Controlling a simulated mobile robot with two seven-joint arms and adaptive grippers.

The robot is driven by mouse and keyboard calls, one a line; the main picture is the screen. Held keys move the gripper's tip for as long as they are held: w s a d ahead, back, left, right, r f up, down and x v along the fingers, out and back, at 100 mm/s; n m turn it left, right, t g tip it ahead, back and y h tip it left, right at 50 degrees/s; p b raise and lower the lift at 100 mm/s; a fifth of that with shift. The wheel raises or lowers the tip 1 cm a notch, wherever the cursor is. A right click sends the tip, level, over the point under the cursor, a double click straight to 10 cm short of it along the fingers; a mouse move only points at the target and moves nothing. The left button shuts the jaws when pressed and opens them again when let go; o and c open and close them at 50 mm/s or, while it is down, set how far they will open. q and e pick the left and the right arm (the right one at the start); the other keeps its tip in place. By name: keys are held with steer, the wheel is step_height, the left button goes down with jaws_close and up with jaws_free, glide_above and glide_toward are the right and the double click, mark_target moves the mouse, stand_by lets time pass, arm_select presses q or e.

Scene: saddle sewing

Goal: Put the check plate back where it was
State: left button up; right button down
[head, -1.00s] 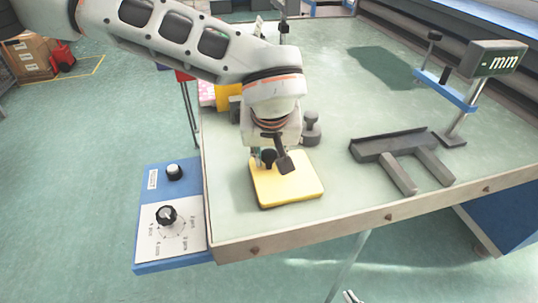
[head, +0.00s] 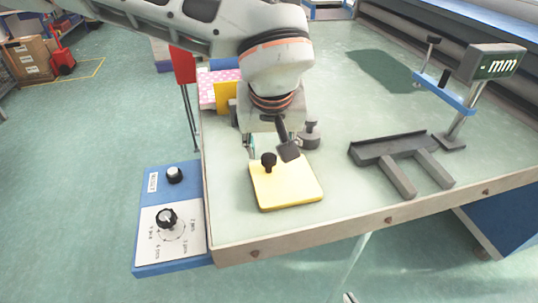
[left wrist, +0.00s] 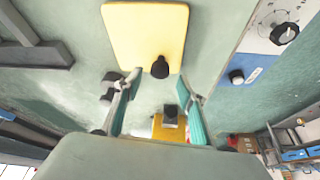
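The check plate, a yellow square plate (head: 287,187) with a black knob (head: 268,160), lies flat on the table near its front left corner. The plate also shows in the left wrist view (left wrist: 145,35), with its knob (left wrist: 160,68) toward the gripper. My left gripper (head: 272,147) is just behind and above the knob, apart from the plate. In the left wrist view its fingers (left wrist: 160,88) are spread with nothing between them. A small grey piece at the bottom edge of the head view may be my right gripper (head: 349,297); almost all of it is cut off.
A grey knobbed weight (head: 310,135) stands behind the plate. A grey forked fixture (head: 390,148) and a gauge marked "mm" (head: 492,62) are to the right. A yellow block (head: 226,97) and pink dotted material (head: 222,76) are behind left. A blue control panel (head: 172,212) adjoins the left edge.

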arm_select(q)
steer(key=v, duration=0.6)
stand_by(0.4)
